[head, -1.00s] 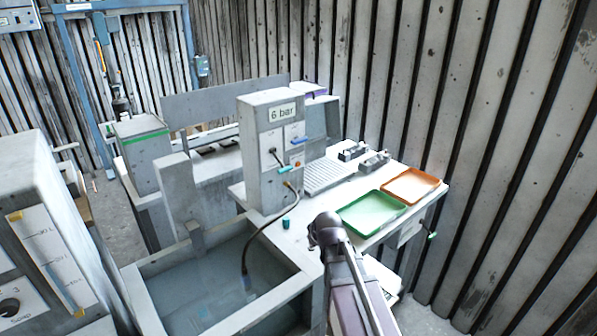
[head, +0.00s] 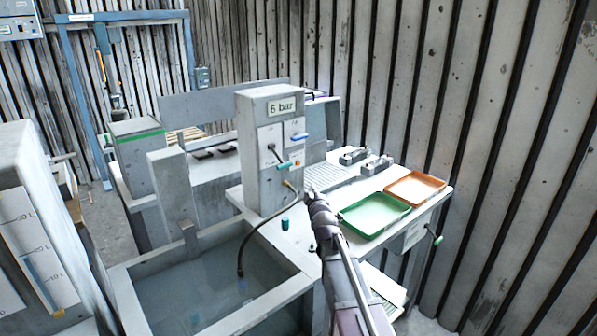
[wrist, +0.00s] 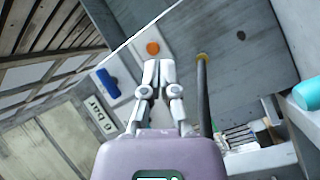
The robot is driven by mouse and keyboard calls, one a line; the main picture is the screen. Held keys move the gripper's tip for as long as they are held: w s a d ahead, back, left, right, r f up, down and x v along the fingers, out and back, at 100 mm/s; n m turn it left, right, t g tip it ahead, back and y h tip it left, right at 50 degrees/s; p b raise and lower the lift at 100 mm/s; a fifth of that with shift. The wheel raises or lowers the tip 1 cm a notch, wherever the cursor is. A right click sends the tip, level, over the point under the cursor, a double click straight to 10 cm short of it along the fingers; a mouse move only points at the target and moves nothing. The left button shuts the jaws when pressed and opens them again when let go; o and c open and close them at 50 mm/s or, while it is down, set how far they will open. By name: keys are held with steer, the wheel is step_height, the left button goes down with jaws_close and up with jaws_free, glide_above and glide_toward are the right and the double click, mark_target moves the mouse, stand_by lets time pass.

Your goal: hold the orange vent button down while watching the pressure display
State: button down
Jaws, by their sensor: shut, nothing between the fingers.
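The orange vent button (wrist: 152,48) is a round disc on the grey housing, just beyond my fingertips in the wrist view. My gripper (wrist: 158,68) is shut and empty, its tips pointing at the housing just below the button in the picture. A gap seems to show between tips and button; contact cannot be told. In the head view my gripper (head: 308,194) is near the right side of the grey column (head: 262,185). A sign reading "6 bar" (head: 286,104) is on the column; it also shows, turned, in the wrist view (wrist: 101,119).
A blue handle (wrist: 108,83) is beside the button. A dark hose (wrist: 203,95) runs close to the right finger, from the column into a water tank (head: 190,290). A teal cylinder (head: 285,223), a green tray (head: 375,214) and an orange tray (head: 415,188) are on the bench.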

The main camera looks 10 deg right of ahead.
steer(key=shift+w+d+r+n+t+h+b, duration=0.25)
steer(key=shift+w+d+r+t+h+b, duration=0.15)
steer(key=shift+d+r+t+h+b, duration=0.3)
steer(key=shift+w+d+r+n+t+h+b, duration=0.2)
steer(key=shift+w+d+r+t+h+b, duration=0.25)
steer(key=shift+t, duration=0.45)
steer(key=shift+w+d+r+n+t+h+b, duration=0.25)
steer(key=shift+w+d+r+t+h+b, duration=0.15)
steer(key=shift+r+t+h+b, duration=0.25)
steer(key=shift+r, duration=0.1)
glide_toward(300, 158)
steer(key=shift+d+x, duration=0.2)
steer(key=shift+x, duration=0.7)
steer(key=shift+d+x, duration=0.25)
steer(key=shift+x, duration=0.65)
steer(key=shift+d+x, duration=0.2)
steer(key=shift+x, duration=0.7)
steer(key=shift+a+r, duration=0.1)
steer(key=shift+w+a, duration=0.15)
steer(key=shift+w+a, duration=0.2)
steer(key=shift+w, duration=0.15)
stand_by(2.0)
